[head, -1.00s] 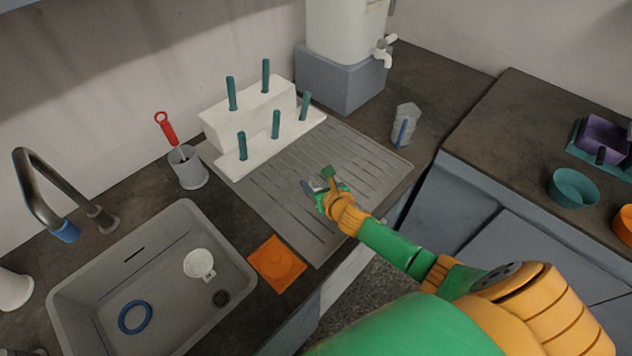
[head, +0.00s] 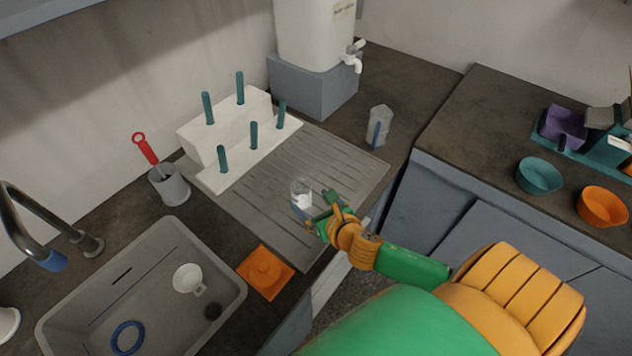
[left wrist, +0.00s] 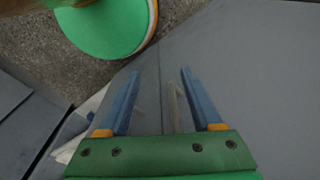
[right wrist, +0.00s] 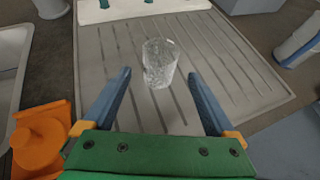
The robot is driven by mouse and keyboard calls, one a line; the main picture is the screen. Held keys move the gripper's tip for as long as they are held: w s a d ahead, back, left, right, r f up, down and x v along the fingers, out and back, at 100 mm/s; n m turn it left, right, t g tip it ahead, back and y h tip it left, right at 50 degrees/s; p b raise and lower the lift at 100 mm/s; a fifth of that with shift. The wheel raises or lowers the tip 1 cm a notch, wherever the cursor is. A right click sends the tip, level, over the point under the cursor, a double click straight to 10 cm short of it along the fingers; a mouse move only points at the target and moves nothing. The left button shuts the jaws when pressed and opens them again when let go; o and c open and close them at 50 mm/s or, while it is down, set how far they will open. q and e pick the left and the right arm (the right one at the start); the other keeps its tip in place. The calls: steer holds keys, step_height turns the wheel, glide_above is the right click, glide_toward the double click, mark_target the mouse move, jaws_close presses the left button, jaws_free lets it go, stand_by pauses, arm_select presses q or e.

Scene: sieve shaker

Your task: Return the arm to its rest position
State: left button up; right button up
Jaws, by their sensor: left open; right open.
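My right gripper (head: 312,216) is over the front part of the grey ribbed drainboard (head: 330,159). In the right wrist view its two blue fingers (right wrist: 158,100) are spread wide with nothing between them. A clear glass (head: 301,192) stands upright on the drainboard just beyond the fingertips. The glass also shows in the right wrist view (right wrist: 159,63), apart from both fingers. My left gripper (left wrist: 155,95) shows only in the left wrist view, open and empty, in front of grey cabinet panels.
A white peg rack (head: 230,130) stands behind the drainboard. A grey holder with a blue-grey item (head: 379,125) stands at the back right. Teal (head: 539,176) and orange bowls (head: 602,206) sit on the right counter.

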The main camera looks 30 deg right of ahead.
steer(key=shift+v, duration=1)
